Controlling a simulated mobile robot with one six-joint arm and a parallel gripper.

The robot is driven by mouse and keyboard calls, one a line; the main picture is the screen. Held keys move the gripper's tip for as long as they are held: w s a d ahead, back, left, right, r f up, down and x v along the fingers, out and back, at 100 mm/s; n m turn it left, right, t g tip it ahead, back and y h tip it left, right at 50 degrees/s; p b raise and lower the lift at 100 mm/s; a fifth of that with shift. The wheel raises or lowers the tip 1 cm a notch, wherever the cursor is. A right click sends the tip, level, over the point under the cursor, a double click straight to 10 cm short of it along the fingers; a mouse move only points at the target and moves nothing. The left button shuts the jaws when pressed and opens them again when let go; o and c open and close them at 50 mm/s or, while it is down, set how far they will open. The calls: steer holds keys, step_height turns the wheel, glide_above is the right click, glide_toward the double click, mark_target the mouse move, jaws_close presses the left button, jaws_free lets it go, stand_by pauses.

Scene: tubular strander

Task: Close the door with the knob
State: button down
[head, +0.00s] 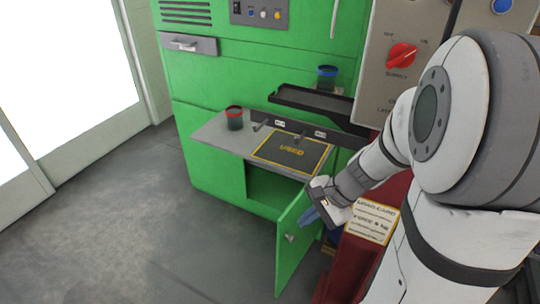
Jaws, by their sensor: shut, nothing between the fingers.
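The green door (293,246) stands swung outward below the grey worktop, at the lower middle of the head view. Its small light knob (289,237) shows on the face turned to the left. The dark cabinet opening (270,192) is visible to the left of the door.
The grey worktop (212,134) juts out above the opening, with a dark cup (234,118) and a mat marked USED (292,151). A dark red stand with a yellow-edged label card (371,221) is right of my gripper. The floor (170,235) at left is clear.

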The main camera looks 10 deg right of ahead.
steer(key=w+d+f+m+t+y, duration=0.1)
steer(key=w+d+f+m+t, duration=0.1)
steer(key=w+d+f+m, duration=0.3)
steer(key=m+t+b, duration=0.2)
steer(key=m+b, duration=0.1)
steer(key=m, duration=0.6)
glide_toward(286, 220)
step_height(286, 220, down, 5)
steer(key=shift+w+a+r, duration=0.2)
steer(key=shift+w+a, duration=0.9)
steer(key=shift+a, duration=0.15)
steer(key=shift+w+a, duration=0.3)
